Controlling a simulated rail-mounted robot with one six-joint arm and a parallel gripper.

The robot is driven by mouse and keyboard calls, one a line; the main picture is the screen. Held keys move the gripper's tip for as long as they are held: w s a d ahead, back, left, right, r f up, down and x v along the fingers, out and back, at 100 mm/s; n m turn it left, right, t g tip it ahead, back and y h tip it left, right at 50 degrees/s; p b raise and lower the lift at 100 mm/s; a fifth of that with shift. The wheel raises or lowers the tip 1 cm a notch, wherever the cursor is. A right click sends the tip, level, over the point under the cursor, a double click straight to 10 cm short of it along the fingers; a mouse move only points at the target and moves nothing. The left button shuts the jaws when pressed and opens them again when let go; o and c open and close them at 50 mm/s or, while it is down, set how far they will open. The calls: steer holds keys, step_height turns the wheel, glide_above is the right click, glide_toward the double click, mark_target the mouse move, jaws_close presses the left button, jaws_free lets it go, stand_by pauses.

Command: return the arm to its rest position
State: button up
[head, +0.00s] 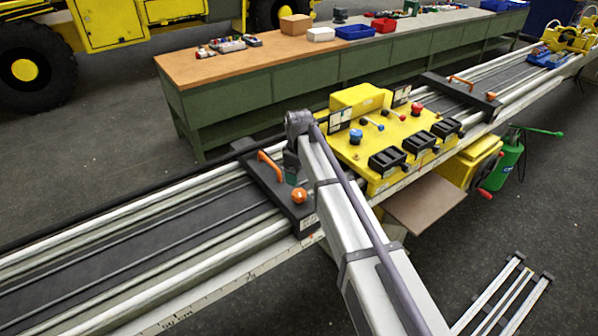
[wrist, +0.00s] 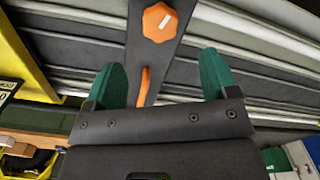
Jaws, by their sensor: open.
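My gripper (wrist: 160,80) shows in the wrist view with its two green fingers spread wide and nothing between them. Past the fingers are an orange knob (wrist: 160,22) and an orange handle (wrist: 143,86) on a dark crosspiece of the rail. In the head view my arm reaches from the bottom up to the rail. One green fingertip of the gripper shows close by the orange knob (head: 299,195) and the orange handle (head: 270,167). The rest of the gripper is hidden there behind the arm. I cannot tell whether the fingers touch anything.
A yellow control panel (head: 378,150) with levers and knobs sits on the rail just right of the arm. A green workbench (head: 231,107) with boxes and trays stands behind. A brown board (head: 424,208) and a green cylinder (head: 503,163) are in front of the rail. The left rail is clear.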

steer(key=shift+r, duration=0.9)
steer(key=s+d+f+m+b, duration=0.2)
steer(key=s+d+m, duration=0.4)
steer(key=s+d, duration=0.4)
steer(key=s+d+f+m+b, duration=0.3)
steer(key=s+d+m, duration=0.3)
steer(key=s+d, duration=0.4)
steer(key=s, duration=0.5)
steer(key=shift+s+d+f+m, duration=0.3)
steer(key=shift+s, duration=0.05)
